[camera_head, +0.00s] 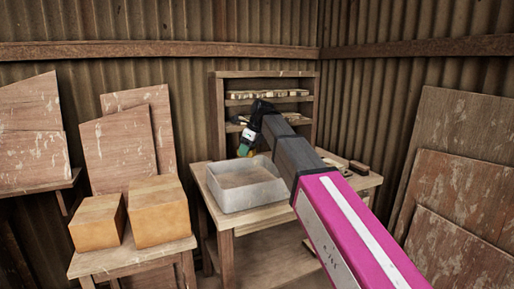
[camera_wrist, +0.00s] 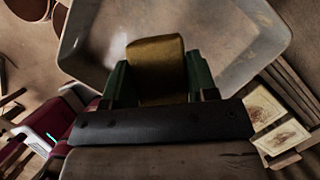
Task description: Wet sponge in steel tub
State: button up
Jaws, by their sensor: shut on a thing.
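The steel tub (camera_head: 228,196) is a pale grey, square, open-topped box on the wooden workbench. It also shows in the wrist view (camera_wrist: 262,62), filling the upper part. My gripper (camera_wrist: 160,78) is shut on a yellow-brown sponge (camera_wrist: 157,62), with a green finger on each side. In the wrist view the sponge overlaps the tub's interior. I cannot tell whether the sponge touches water or the tub floor.
The workbench (camera_head: 279,216) has small items (camera_head: 359,167) at its right end. A shelf unit (camera_head: 228,115) with several pieces stands behind. Two cardboard boxes (camera_head: 160,211) sit on a low table at left. Tiles (camera_wrist: 277,120) in a wooden frame lie right of the tub.

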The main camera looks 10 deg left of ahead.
jog(key=shift+s+a+f, duration=0.1)
jog(key=shift+s+f, duration=0.05)
jog(key=shift+f, duration=5.5)
jog(key=shift+r, duration=4.7)
jog(key=shift+r, duration=2)
